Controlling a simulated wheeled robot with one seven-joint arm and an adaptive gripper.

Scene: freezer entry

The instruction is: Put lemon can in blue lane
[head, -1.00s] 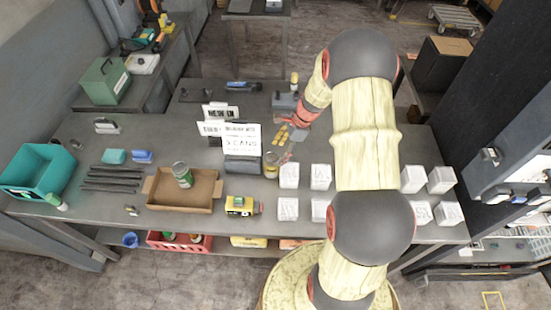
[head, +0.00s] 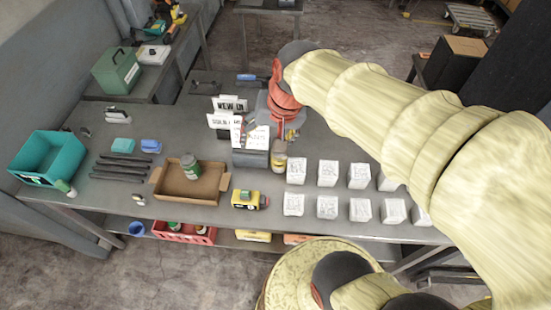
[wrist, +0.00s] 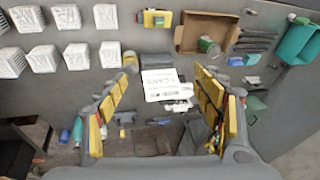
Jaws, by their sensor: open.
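A small can with a tan, yellowish body (head: 279,158) stands on the grey workbench, right of the signs. It also shows in the wrist view (wrist: 130,62); its label is too small to read. A green can with a grey top (head: 190,166) stands in the open cardboard tray (head: 220,190), and in the wrist view (wrist: 207,45). I cannot tell which can is lemon, nor make out a blue lane. My gripper (head: 265,132) is above the bench over the signs, just behind the tan can. In the wrist view its yellow-padded fingers (wrist: 158,88) are wide apart with nothing held.
White paper signs (head: 258,138) stand below my gripper. Two rows of white boxes (head: 327,174) stand to the right. A yellow and green device (head: 248,200) lies in front. Dark bars (head: 122,166) and a teal bin (head: 48,158) are at the left.

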